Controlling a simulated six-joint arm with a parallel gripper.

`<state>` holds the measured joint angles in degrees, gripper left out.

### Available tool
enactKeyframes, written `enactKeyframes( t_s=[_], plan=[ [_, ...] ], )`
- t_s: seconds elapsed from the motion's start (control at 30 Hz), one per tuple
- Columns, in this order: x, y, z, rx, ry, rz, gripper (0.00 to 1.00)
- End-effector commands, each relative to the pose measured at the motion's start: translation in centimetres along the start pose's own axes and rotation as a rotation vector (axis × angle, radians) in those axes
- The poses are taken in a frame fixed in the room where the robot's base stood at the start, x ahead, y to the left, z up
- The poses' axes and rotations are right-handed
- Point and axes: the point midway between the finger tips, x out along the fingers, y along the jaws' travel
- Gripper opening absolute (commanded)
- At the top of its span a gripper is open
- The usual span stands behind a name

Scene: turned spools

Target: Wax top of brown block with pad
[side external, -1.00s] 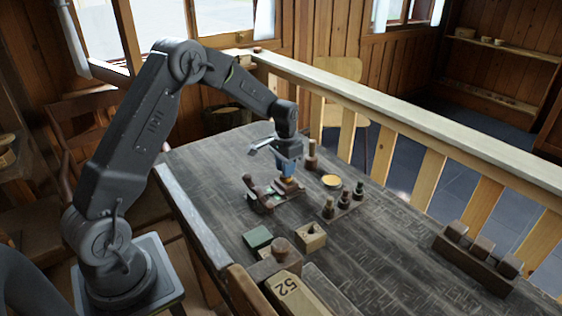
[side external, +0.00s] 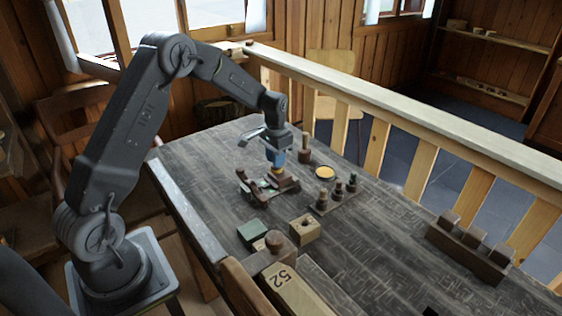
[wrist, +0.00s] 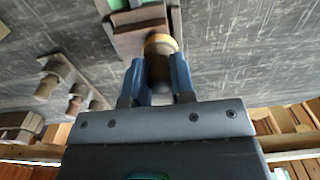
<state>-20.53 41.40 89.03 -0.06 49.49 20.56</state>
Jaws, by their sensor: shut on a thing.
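My gripper (side external: 277,158) points down with its blue fingers shut on the pad's brown handle. In the wrist view, the fingers (wrist: 160,75) grip both sides of that handle. The pad (wrist: 161,42) has a yellow-orange rim, which also shows below the fingers in the side view (side external: 277,171). The brown block (wrist: 138,29) lies directly under or beside the pad. It also shows in the side view (side external: 290,184), in a dark wooden holder. The pad is at the block's top, but I cannot tell whether they touch. The pad hides part of the block.
A round yellow-topped tin (side external: 325,172) and a rack of several spools (side external: 337,196) stand to the right. A green box (side external: 252,231), a light block with a hole (side external: 304,229) and a box marked 52 (side external: 293,291) are nearer. A rack of dark blocks (side external: 467,254) stands at far right.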

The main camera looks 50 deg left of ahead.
Motion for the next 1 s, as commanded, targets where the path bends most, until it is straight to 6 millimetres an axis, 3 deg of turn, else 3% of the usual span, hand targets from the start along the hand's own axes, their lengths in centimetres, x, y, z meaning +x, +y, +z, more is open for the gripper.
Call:
enactKeyframes(
  t_s=[0.17,0.93,1.0],
  plan=[
    [0.0,-1.7,0.0,-0.002,0.001,0.000,0.04],
    [0.0,5.4,0.0,0.003,0.001,0.000,0.04],
    [0.0,4.4,0.0,-0.003,0.001,-0.001,0.04]
  ],
)
